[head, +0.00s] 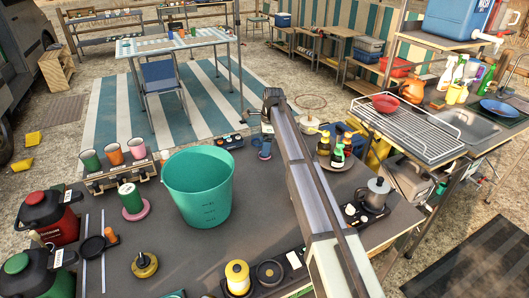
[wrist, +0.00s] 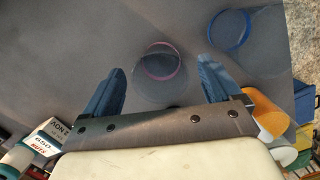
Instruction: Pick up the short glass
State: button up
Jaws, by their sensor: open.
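In the wrist view, my gripper (wrist: 162,82) is open, with its two blue fingers spread apart. A clear glass with a pink-purple rim (wrist: 160,62) stands on the dark tabletop, between and slightly beyond the fingertips. The fingers appear clear of it. A second clear glass with a blue rim (wrist: 230,32) is up and to the right, beyond the right finger. I cannot tell from this steep view which glass is shorter.
A teal bucket (head: 198,187) stands on the dark table (head: 190,255) in the head view. A coffee pot (head: 376,192) and small bottles (head: 338,155) are right of my arm. In the wrist view, an orange cylinder (wrist: 264,108) lies near the right finger and a labelled box (wrist: 48,138) is lower left.

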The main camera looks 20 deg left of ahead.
jog(key=shift+f, duration=0.4)
jog(key=shift+c, duration=0.3)
jog(key=c, duration=1.1)
